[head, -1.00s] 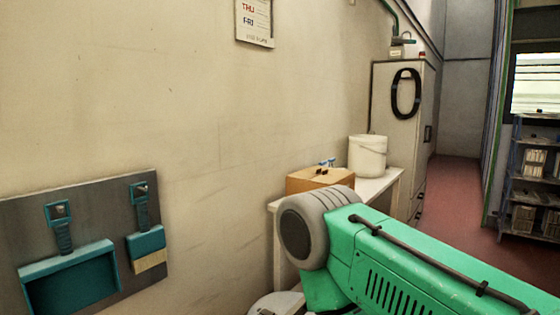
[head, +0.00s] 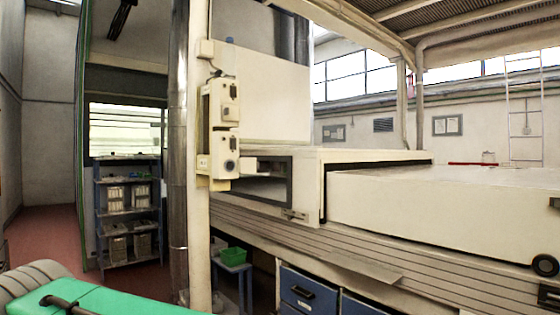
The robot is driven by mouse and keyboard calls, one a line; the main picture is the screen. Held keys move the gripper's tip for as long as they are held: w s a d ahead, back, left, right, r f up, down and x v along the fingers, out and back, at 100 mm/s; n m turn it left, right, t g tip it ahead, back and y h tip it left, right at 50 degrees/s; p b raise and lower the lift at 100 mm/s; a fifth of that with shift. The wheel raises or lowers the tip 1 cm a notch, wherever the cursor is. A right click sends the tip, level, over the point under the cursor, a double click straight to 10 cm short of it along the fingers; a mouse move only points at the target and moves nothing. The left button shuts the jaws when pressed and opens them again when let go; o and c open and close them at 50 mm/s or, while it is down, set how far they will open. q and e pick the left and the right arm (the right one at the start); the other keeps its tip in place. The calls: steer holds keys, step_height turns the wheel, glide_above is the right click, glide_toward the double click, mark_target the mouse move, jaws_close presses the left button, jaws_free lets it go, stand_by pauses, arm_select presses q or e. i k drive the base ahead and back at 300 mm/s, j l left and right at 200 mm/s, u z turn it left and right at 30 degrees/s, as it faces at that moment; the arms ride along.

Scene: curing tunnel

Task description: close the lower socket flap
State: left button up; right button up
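A beige socket unit is mounted on a cream post (head: 200,260) left of centre in the head view. Its upper socket (head: 226,90) has a round fitting on its front. Its lower socket (head: 228,150) is directly below, also with a round fitting. A pale piece with a small orange mark sticks out left of the lower socket. I cannot tell whether this is the lower flap or at what angle the flap stands. Neither of my grippers is in view.
A green casing (head: 110,300) with a grey rounded end fills the bottom left. A long cream tunnel machine (head: 430,205) stands right of the post, with blue drawers (head: 305,295) below. A shelf rack (head: 128,215) and a silver pipe (head: 178,120) stand to the left.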

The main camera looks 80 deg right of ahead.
mark_target(247, 166)
steer(key=z, duration=2.05)
steer(key=i+z, duration=0.1)
steer(key=i+l, duration=0.05)
